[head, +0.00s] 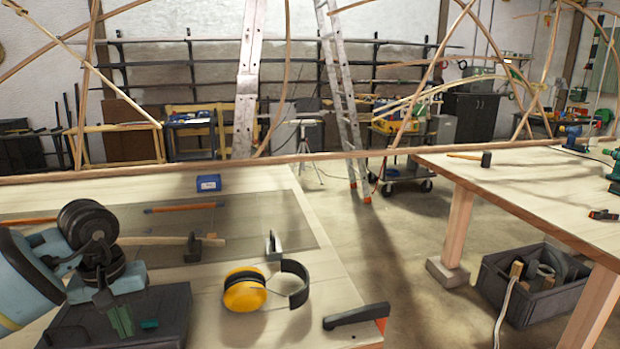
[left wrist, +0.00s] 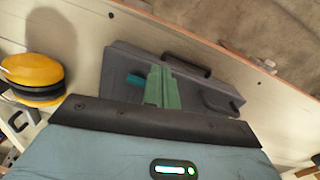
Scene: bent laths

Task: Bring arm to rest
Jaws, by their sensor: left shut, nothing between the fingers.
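My left gripper (head: 120,320) comes in from the left in the head view, pointing down over a dark grey case (head: 165,312) on the near part of the light wooden table (head: 215,283). Its green fingers are together and empty; they also show in the left wrist view (left wrist: 162,88). There the case (left wrist: 215,90) lies behind the fingers, with a black handle and a teal piece beside them. I cannot tell whether the fingertips touch the case. My right gripper is in neither view.
Yellow ear defenders (head: 245,290) lie right of the case. A black clamp (head: 356,316) sits at the table's right edge. A hammer (head: 194,246) and a blue box (head: 208,183) lie farther back. Thin bent laths cross above. Open floor separates this table from the right workbench (head: 520,195).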

